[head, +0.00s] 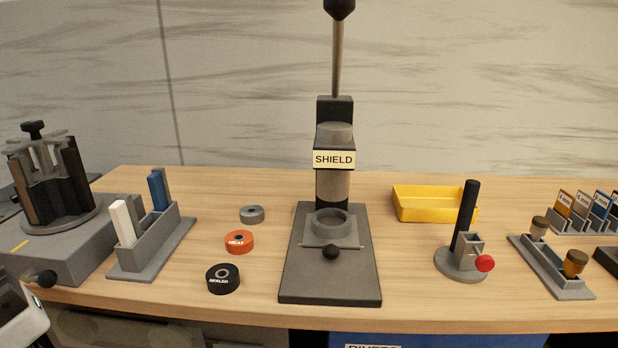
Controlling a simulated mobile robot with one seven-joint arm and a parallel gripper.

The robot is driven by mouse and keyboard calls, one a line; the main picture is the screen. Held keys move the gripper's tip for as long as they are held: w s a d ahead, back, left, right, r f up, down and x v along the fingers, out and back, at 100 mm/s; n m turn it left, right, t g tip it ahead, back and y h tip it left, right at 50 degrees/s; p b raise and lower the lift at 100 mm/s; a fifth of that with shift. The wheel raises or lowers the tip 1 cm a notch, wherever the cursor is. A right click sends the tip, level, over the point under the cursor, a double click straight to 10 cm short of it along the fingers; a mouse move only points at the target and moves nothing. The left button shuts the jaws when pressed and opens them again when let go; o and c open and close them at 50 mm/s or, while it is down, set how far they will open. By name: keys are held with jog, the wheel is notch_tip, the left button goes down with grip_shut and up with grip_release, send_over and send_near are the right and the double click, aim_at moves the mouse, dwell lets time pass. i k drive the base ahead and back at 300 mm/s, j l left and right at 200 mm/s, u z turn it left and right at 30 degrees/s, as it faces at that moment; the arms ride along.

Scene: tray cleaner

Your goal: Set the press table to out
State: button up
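The press (335,108) stands upright in the middle of the bench in the head view, with a "SHIELD" label (334,160) on its front. Its lever (337,60) points straight up with a black knob on top. The press table (348,238) is a small grey plate low on the dark base (330,285). It carries a grey ring-shaped nest (330,223) and a black front knob (331,253). The nest shows below the press cylinder; I cannot tell how far the table is slid.
Grey, orange (239,242) and black (223,279) rings lie left of the press. A block holder (152,250) stands farther left. A yellow tray (420,204) and a stand with a black post (461,262) are on the right. The bench front by the press is clear.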

aim_at(345, 234)
jog(key=i+j, duration=0.15)
jog(key=j, duration=0.2)
jog(key=i+j, duration=0.35)
jog(key=j, duration=0.3)
